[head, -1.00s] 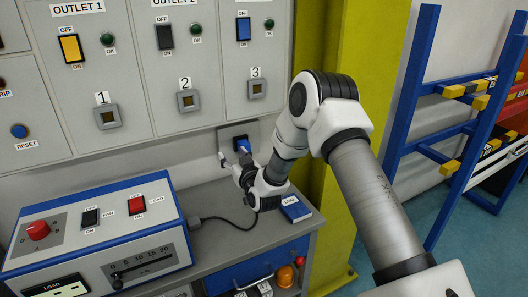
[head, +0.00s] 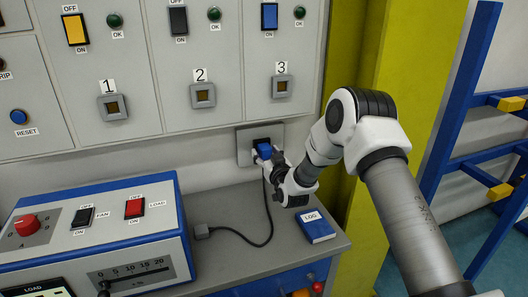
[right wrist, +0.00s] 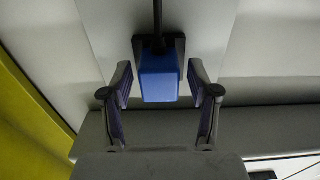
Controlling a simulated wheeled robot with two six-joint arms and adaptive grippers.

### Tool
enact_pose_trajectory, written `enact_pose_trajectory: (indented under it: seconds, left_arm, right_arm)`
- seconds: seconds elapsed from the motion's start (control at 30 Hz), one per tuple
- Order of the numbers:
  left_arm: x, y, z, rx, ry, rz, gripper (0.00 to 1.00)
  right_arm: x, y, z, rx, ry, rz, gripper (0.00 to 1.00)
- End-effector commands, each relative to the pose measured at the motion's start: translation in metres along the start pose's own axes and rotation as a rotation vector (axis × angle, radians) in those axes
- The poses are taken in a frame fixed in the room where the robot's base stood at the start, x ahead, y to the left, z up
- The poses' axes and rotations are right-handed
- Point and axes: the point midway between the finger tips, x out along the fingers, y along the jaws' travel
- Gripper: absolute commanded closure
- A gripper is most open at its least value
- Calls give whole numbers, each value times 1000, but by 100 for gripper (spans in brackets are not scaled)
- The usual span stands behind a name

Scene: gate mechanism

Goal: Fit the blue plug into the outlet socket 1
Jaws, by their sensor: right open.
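My right gripper (head: 266,160) is at the plug. In the right wrist view the blue plug (right wrist: 159,79) is between the open fingers of my right gripper (right wrist: 160,82), with a gap on each side. Outlet socket 1 (head: 112,107) is a square grey frame with a brown centre, under the label 1, up and left of the plug; nothing is in it. My left gripper is not in view.
Sockets 2 (head: 203,95) and 3 (head: 283,87) are to the right of socket 1. A control box (head: 95,235) stands on the bench at left. A blue LOG book (head: 316,226) lies on the bench below my right arm. A yellow post (head: 395,60) stands at right.

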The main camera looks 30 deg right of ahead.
Motion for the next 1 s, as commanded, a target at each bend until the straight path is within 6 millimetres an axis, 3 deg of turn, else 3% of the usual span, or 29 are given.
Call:
enact_pose_trajectory:
  seconds: [0.2, 0.37, 1.0]
  left_arm:
    - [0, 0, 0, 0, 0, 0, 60]
    - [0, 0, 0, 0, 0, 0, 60]
    - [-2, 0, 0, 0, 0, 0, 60]
  right_arm:
    - [0, 0, 0, 0, 0, 0, 43]
    - [0, 0, 0, 0, 0, 0, 99]
    - [-6, 0, 0, -1, -1, -1, 100]
